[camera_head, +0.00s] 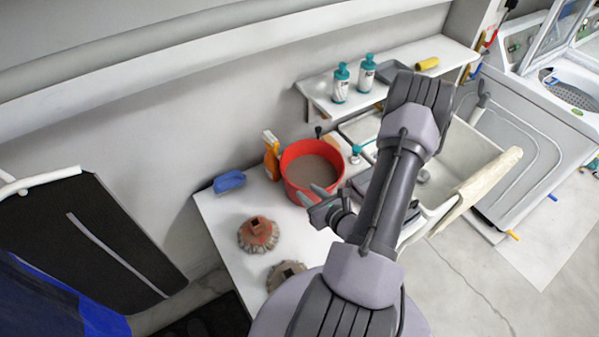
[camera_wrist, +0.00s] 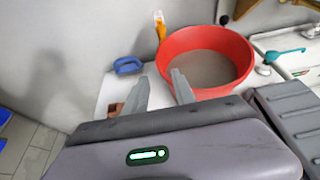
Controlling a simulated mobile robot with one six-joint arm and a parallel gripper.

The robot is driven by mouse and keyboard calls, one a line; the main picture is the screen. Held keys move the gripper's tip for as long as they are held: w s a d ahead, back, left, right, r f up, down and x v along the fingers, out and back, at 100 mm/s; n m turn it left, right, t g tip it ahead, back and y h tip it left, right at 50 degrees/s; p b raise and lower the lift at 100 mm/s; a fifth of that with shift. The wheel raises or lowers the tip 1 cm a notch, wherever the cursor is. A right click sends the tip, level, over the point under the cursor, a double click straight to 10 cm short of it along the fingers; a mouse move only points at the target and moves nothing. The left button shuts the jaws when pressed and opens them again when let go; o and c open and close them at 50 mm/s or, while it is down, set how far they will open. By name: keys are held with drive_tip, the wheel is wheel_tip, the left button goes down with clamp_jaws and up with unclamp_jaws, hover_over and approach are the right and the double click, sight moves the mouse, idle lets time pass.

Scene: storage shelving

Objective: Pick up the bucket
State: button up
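A red round bucket (camera_head: 293,190) with a grey-brown inside stands on the white counter in the head view, left of the sink. It also shows in the wrist view (camera_wrist: 246,50), ahead of the fingers and to the right. My gripper (camera_head: 318,197) is at the near side of the bucket, overlapping its lower rim in the head view. In the wrist view my gripper (camera_wrist: 160,88) has its two fingers spread with a gap between them and nothing held. The right fingertip appears close to the bucket's near left wall; I cannot tell if it touches.
A reddish brush head (camera_head: 258,235) lies on the white counter (camera_head: 225,225). The sink (camera_head: 462,165) is at right, under a shelf (camera_head: 436,52) with two bottles.

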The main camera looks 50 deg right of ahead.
sight(286, 174)
drive_tip(key=b+x, duration=0.1)
drive_tip(key=x, duration=1.4)
drive_tip(key=shift+w+d+b, duration=0.2)
drive_tip(key=shift+b, duration=0.1)
drive_tip(key=shift+s+r, duration=0.1)
clamp_jaws()
idle(0.4)
